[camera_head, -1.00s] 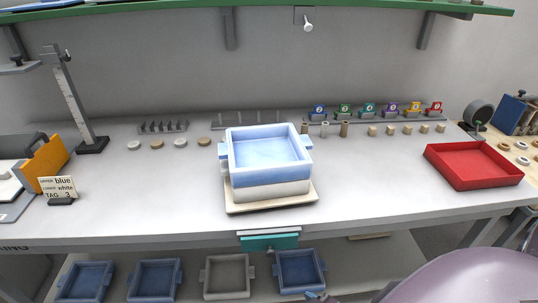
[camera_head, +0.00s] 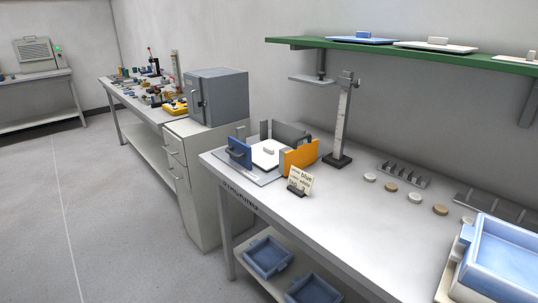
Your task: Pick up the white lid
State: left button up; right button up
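A white lid (camera_head: 415,45) with a raised block handle lies on the green shelf (camera_head: 470,61) at the upper right. Another white, lid-like plate (camera_head: 264,159) with a small block on top sits in a holder on the bench, between a blue block (camera_head: 239,153) and an orange block (camera_head: 300,157). The pictures do not show which one the task means. A blue tray (camera_head: 505,258) is cut off at the right edge. Neither of my grippers is in view.
A blue lid (camera_head: 362,39) lies left of the white one on the shelf. On the bench (camera_head: 365,222) stand a height gauge (camera_head: 342,125), a tag card (camera_head: 300,182) and several small discs. A grey cabinet box (camera_head: 225,95) stands beyond. Open floor (camera_head: 90,190) lies left.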

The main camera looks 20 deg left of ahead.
aim_at(265, 154)
jog(key=z, duration=0.35)
jog(key=j+z, duration=0.3)
jog(key=z, duration=0.2)
jog(key=j+z, duration=0.35)
jog(key=z, duration=0.15)
jog(key=k+j+z, duration=0.1)
jog(key=j+z, duration=0.15)
jog(key=j, duration=0.15)
jog(key=k+j+z, duration=0.2)
jog(key=j, duration=0.2)
jog(key=k+j+z, duration=0.1)
jog(key=j, duration=0.3)
jog(key=k+j, duration=0.2)
jog(key=j, duration=0.2)
jog(key=k+j+z, duration=0.15)
jog(key=j, duration=0.25)
jog(key=k+j, duration=0.2)
jog(key=j, duration=0.2)
jog(key=z, duration=0.05)
